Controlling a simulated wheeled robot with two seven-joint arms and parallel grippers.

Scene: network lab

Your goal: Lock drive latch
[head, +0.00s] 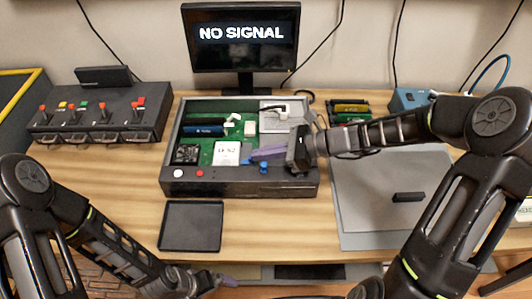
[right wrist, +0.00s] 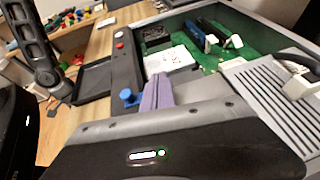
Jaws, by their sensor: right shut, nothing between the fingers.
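An open dark case (head: 240,184) stands on the table with a green board inside. A white drive box (head: 227,153) sits in it near the front; it also shows in the right wrist view (right wrist: 170,61). A small blue knob (head: 264,167), perhaps the latch, is at the case's front wall and shows in the right wrist view (right wrist: 128,97). My right gripper (head: 251,156) reaches in from the right, its purple fingers (right wrist: 157,82) shut and empty, beside the knob and close to the drive; contact cannot be told. My left gripper (head: 228,281) is low at the front, its fingers unclear.
A dark tray (head: 191,227) lies in front of the case. A grey mat (head: 375,185) with a small black block (head: 408,197) is at right. A switch box (head: 100,112) stands at left, and a monitor (head: 240,40) reading "NO SIGNAL" is behind.

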